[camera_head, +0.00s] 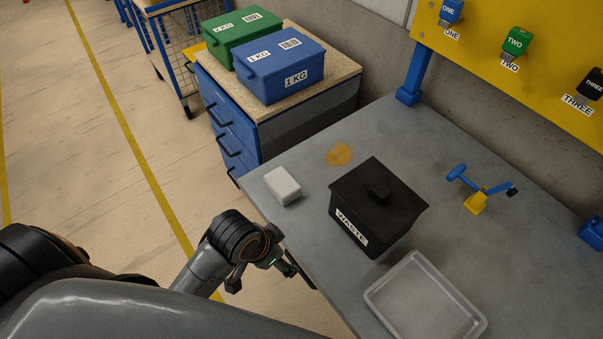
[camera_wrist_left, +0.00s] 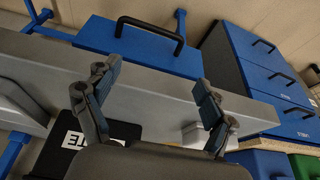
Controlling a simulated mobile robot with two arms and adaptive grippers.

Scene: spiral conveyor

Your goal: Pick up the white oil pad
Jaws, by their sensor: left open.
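The white oil pad (camera_head: 283,186) is a small pale block lying on the grey table near its left edge, left of the black waste box. It also shows in the left wrist view as a white block (camera_wrist_left: 193,134), partly hidden behind a finger. My left gripper (camera_head: 270,278) is beside the table's left edge, nearer to me than the pad and apart from it. In the left wrist view its fingers (camera_wrist_left: 157,80) are spread with nothing between them. My right gripper is in neither view.
The black waste box (camera_head: 378,205) stands right of the pad. A brown oil stain (camera_head: 339,154) lies behind the pad. A grey tray (camera_head: 425,298) is at the front, and a blue and yellow device (camera_head: 477,202) at the right. A blue drawer cabinet (camera_head: 231,133) stands past the table's left end.

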